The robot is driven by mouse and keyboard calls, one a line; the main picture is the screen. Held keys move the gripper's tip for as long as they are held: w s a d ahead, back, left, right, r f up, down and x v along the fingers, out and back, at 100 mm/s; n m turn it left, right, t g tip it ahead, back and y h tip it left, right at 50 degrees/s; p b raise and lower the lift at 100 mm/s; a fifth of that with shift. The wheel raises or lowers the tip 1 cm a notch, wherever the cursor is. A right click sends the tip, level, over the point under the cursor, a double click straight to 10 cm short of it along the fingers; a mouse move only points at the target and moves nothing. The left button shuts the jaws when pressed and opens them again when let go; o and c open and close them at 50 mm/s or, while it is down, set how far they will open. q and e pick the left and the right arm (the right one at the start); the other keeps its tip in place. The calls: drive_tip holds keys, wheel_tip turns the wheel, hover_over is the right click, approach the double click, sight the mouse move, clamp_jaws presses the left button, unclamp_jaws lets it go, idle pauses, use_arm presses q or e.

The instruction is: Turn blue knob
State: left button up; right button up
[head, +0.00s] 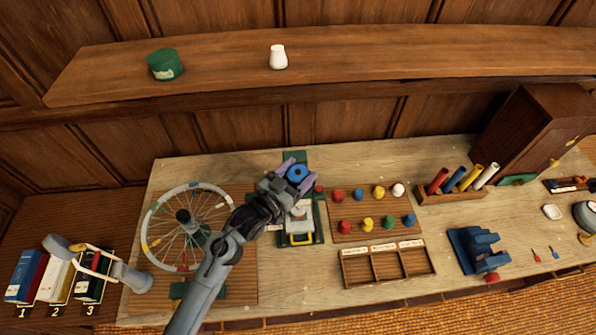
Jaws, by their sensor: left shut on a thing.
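The blue knob (297,174) is a round blue disc on a green-based device (318,222) near the middle of the bench. My left gripper (296,171) reaches up from the lower left. Its two purple-grey fingers are shut on the blue knob, one on each side. My left wrist and forearm hide part of the device and its base.
A spoked wheel (157,226) stands close left of my forearm. A board with several coloured pegs (350,233) and an empty compartment tray (386,282) lie to the right. A shelf (220,64) runs above the back of the bench.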

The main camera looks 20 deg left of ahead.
use_arm(q)
drive_tip(key=o, duration=1)
drive_tip(key=shift+c, duration=0.2)
drive_tip(key=b+v, duration=0.1)
drive_tip(key=v, duration=0.8)
drive_tip(key=shift+s+a+f, duration=0.1)
drive_tip(key=shift+s+a, duration=0.05)
drive_tip(key=shift+s, duration=0.1)
drive_tip(key=shift+s+a+b, duration=0.15)
drive_tip(key=shift+s+b, duration=0.15)
drive_tip(key=shift+s, duration=0.3)
